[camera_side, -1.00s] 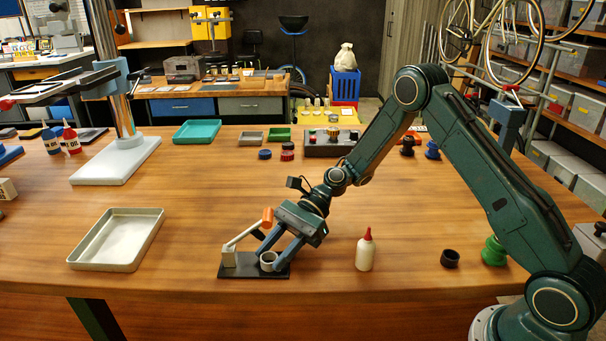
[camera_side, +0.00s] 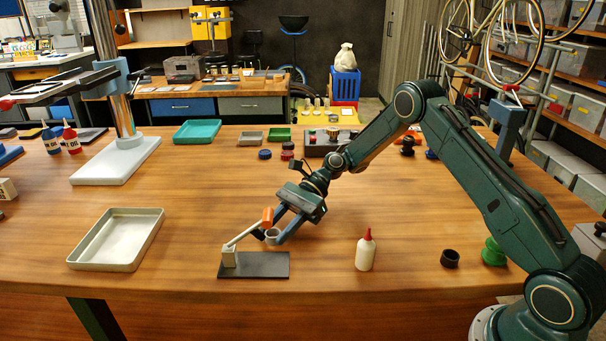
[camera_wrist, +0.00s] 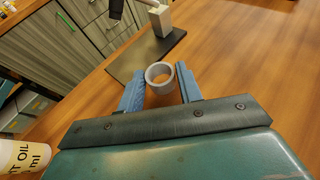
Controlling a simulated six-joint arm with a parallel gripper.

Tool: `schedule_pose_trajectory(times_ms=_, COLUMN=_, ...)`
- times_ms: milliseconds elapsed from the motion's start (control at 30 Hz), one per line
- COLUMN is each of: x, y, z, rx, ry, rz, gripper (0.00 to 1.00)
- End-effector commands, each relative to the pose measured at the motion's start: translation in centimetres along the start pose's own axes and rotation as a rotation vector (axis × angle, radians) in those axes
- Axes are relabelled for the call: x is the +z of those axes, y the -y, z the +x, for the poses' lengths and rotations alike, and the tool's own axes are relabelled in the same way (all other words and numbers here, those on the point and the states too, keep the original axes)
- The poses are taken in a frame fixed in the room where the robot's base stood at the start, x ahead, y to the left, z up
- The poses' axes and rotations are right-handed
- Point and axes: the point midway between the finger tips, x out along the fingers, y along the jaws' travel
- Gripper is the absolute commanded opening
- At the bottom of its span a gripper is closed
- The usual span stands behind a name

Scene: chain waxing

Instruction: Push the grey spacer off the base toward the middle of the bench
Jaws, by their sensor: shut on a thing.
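The grey spacer (camera_side: 271,236) is a short open ring, and it also shows in the wrist view (camera_wrist: 160,75). My gripper (camera_side: 268,239) is shut on it, one blue finger on each side; the fingers show in the wrist view too (camera_wrist: 161,88). In the side view the spacer appears at the back right of the base, by the lever's orange grip; I cannot tell its exact height. The base (camera_side: 262,266) is a flat dark plate, bare on top apart from a grey block at its left with a lever (camera_side: 243,235) slanting up to an orange grip.
A white bottle with a red cap (camera_side: 366,252) stands right of the base, with a black ring (camera_side: 450,258) and a green spool (camera_side: 494,252) farther right. A metal tray (camera_side: 115,240) lies at the left. The bench middle behind the base is clear.

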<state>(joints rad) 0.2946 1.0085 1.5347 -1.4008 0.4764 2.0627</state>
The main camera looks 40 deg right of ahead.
Motion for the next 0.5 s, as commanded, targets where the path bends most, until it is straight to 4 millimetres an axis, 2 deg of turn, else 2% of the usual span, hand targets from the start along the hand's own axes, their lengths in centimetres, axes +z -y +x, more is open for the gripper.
schedule_pose_trajectory(times_ms=500, x=-0.35, y=0.77, z=-0.88, rx=0.0, ry=0.0, rz=0.0, gripper=0.14)
